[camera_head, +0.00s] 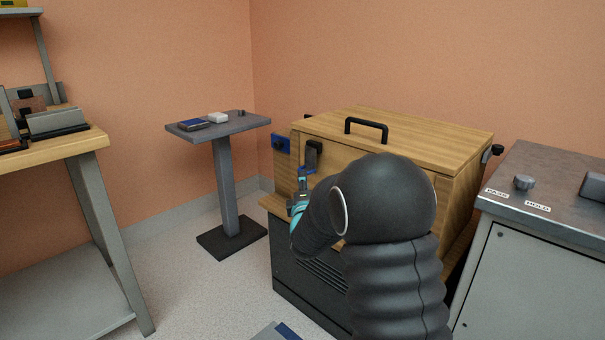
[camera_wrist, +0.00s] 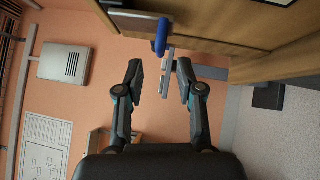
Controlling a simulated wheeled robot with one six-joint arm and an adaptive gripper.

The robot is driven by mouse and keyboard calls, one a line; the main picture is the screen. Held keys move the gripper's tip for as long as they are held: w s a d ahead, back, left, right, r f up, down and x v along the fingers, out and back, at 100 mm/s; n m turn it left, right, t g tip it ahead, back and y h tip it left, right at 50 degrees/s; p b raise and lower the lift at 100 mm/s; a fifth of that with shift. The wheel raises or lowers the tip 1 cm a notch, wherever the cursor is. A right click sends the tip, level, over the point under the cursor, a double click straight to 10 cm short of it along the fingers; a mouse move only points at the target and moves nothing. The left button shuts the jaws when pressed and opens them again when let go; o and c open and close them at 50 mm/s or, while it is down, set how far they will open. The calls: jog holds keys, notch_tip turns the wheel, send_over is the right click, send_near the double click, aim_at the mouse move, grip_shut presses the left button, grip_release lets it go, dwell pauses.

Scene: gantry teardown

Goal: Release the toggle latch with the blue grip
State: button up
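The blue grip (camera_wrist: 160,37) of the toggle latch shows in the wrist view, sticking out from the wooden box front at the top of the picture. In the head view, blue (camera_head: 307,170) shows at the box front, just below a dark fitting (camera_head: 313,153). My gripper (camera_wrist: 160,80) is open, with its two fingers apart and nothing between them. The blue grip lies ahead of the fingertips, roughly in line with the gap, and appears apart from them. In the head view my gripper (camera_head: 299,190) is close to the box front, and my arm hides part of that front.
The wooden box (camera_head: 420,125) has a black lid handle (camera_head: 366,127) and stands on a dark cabinet (camera_head: 300,265). A small grey stand (camera_head: 228,185) is at the left, a workbench (camera_head: 60,152) farther left, and a grey metal cabinet (camera_head: 545,270) at the right.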

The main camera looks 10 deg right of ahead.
aim_at(306, 161)
jog(key=shift+w+d+r, duration=0.1)
jog(key=shift+w+d, duration=0.05)
jog(key=shift+w, duration=0.7)
jog(key=shift+w+d+r, duration=0.1)
jog(key=shift+w+r, duration=0.05)
jog(key=shift+w, duration=0.7)
jog(key=shift+w+d+r, duration=0.1)
jog(key=shift+w+d, duration=0.05)
jog(key=shift+w, duration=0.7)
grip_shut()
